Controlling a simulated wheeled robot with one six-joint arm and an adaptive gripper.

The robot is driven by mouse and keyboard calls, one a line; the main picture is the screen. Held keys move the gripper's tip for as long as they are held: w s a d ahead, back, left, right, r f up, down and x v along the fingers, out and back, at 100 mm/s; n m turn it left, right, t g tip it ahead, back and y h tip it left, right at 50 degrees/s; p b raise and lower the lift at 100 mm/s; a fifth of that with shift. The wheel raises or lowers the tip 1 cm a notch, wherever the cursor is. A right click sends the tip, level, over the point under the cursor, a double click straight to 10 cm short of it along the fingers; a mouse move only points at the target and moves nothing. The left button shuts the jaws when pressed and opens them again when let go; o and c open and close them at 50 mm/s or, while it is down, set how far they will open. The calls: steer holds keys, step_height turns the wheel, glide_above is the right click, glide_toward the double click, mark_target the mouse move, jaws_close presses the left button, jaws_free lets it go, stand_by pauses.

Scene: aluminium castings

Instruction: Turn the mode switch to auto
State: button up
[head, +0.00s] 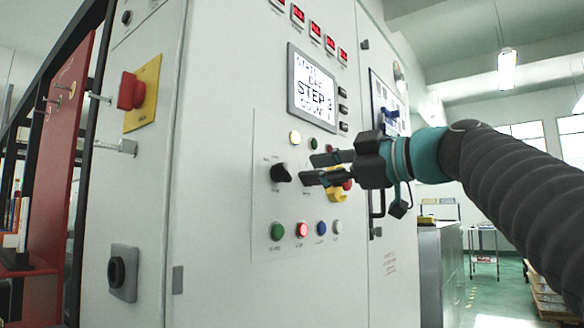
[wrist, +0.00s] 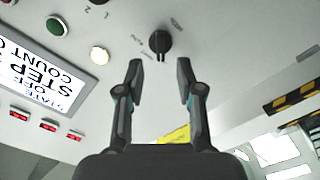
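The mode switch appears to be a black rotary knob (head: 281,173) on the grey cabinet's control panel; its labels are too small to read. It shows in the wrist view (wrist: 160,42) at top centre, its grip lying roughly vertical in that picture. My gripper (head: 309,169) is to the right of the knob in the head view, in front of the panel. In the wrist view my gripper (wrist: 160,74) has its two fingers well apart, with nothing between them. The knob lies beyond the fingertips, apart from them.
A lit white-yellow lamp (head: 295,137) and a green button (head: 313,143) are above the knob. Several buttons, including a green one (head: 277,231), are below. The screen (head: 312,88) reads "STEP 3". A red handle (head: 131,91) sticks out on the left. My gripper partly hides controls behind it.

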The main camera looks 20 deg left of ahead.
mark_target(288, 172)
steer(key=shift+p+x, duration=0.55)
steer(key=shift+x, duration=2.2)
jaws_close()
